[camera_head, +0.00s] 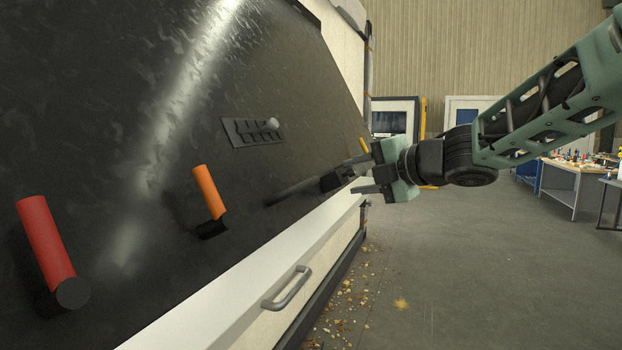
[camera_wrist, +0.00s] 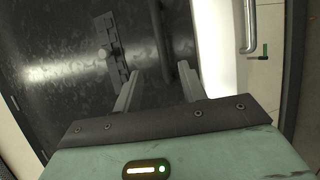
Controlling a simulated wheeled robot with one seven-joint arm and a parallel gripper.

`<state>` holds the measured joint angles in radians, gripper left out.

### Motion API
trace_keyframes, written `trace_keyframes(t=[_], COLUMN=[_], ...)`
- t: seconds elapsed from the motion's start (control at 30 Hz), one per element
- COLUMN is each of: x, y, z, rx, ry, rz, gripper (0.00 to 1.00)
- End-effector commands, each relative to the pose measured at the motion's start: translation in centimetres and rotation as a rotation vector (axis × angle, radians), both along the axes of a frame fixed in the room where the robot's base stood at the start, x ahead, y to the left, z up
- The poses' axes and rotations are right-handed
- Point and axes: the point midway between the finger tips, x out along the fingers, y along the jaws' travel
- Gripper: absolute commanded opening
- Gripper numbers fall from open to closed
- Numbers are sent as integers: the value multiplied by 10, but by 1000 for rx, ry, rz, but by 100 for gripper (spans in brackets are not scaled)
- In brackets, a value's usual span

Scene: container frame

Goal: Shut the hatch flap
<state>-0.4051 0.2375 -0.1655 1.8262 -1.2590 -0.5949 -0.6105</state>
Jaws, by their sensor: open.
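I cannot tell for sure which part is the hatch flap. A cream front panel (camera_head: 262,328) with a grey bar handle (camera_head: 289,288) lies below the white ledge of the container frame. The handle also shows at the upper right of the wrist view (camera_wrist: 249,28). My gripper (camera_head: 349,176) is open and empty, its fingers pointing left toward the dark sloping panel (camera_head: 110,120). It is beyond and above the bar handle, apart from it. In the wrist view my gripper (camera_wrist: 158,70) has its two fingers spread before the dark panel.
The dark panel carries a red lever (camera_head: 47,240), an orange lever (camera_head: 208,192) and a slotted plate (camera_head: 252,132) with a grey knob. A dark rod (camera_head: 300,189) lies near my fingers. Yellowish debris (camera_head: 362,295) litters the floor. Workbenches (camera_head: 573,172) stand far right; the floor between is open.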

Motion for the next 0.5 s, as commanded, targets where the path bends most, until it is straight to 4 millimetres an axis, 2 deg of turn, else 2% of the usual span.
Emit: trace_keyframes(t=[0.5], x=[65], y=[71], z=[-24], rx=[0], ry=[5], rz=[-1], gripper=[41])
